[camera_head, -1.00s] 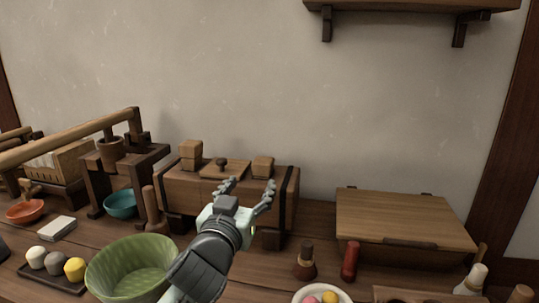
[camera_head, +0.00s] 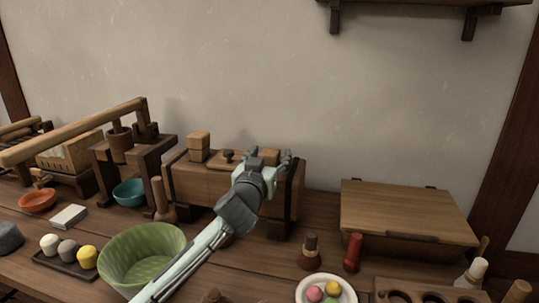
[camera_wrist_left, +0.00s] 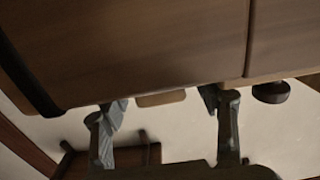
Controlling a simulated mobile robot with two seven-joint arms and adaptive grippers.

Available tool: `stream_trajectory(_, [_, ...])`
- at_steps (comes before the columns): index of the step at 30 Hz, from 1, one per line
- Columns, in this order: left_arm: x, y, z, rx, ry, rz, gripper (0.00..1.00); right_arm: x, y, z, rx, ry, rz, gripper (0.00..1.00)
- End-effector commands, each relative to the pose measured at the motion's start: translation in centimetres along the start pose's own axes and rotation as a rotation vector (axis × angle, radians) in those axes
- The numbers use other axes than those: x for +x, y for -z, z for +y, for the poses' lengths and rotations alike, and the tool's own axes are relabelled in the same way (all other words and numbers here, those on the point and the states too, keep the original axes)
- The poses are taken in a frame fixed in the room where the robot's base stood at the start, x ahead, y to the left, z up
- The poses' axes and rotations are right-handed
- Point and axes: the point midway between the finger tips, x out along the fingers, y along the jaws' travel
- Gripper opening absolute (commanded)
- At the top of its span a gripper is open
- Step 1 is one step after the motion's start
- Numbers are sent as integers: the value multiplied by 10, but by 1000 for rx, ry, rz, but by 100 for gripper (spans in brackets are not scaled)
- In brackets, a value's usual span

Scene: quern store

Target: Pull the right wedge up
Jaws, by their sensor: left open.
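A long wooden box (camera_head: 190,184) with dark straps stands against the wall. Its left wedge (camera_head: 198,146), a square wooden block, stands up at the left of the top. The right wedge (camera_head: 267,153) is at the right of the top, partly hidden by my left gripper (camera_head: 270,157). In the left wrist view, the right wedge (camera_wrist_left: 160,99) shows as a small block between the two spread fingers of the left gripper (camera_wrist_left: 162,103). The gripper is open around it; I cannot tell whether a finger touches. My right gripper is not in view.
A dark knob (camera_head: 228,155) sits on the lid between the wedges. A green bowl (camera_head: 143,258) stands in front, under my left arm. A press with a long lever (camera_head: 75,133) is at left. A closed wooden chest (camera_head: 405,208) is at right.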

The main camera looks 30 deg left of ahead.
Motion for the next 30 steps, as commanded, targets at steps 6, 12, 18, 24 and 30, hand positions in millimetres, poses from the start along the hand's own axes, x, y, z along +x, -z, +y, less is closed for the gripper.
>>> stream_trajectory(6, [0, 0, 0, 0, 0, 0, 57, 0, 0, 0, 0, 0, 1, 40])
stream_trajectory(12, [0, 0, 0, 0, 0, 0, 32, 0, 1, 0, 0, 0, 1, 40])
stream_trajectory(18, [0, 0, 0, 0, 0, 0, 7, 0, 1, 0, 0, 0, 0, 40])
stream_trajectory(24, [0, 1, 0, -1, 0, 1, 0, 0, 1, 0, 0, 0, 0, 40])
stream_trajectory(30, [0, 30, 0, -5, 1, 8, 0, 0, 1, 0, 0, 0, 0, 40])
